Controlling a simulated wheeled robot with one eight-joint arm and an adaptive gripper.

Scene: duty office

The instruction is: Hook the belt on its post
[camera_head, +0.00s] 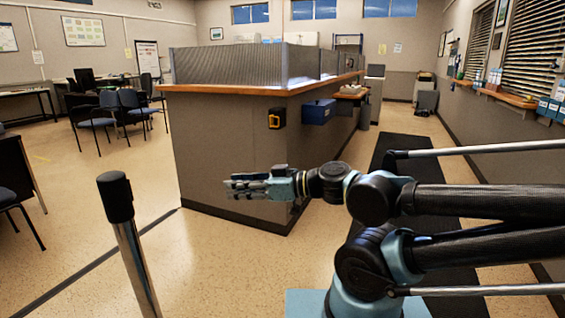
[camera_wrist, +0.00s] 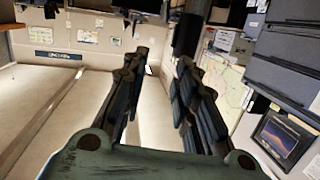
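A metal post (camera_head: 130,240) with a black cap stands upright in the left foreground of the head view. A yellow and black unit (camera_head: 277,118) is fixed to the side of the counter; it may be the belt's housing, but no pulled-out belt strap can be made out. My gripper (camera_head: 230,188) is stretched out to the left in front of the counter, right of the post and below the yellow unit, apart from the post. In the wrist view my gripper (camera_wrist: 174,65) has its two fingers spread apart, with nothing seen held between them.
The counter (camera_head: 222,150) with a wooden top stands behind my gripper, with a blue box (camera_head: 318,111) on its side. Chairs (camera_head: 132,105) stand at the left. A dark mat (camera_head: 398,150) runs along the right aisle. Floor between post and counter is clear.

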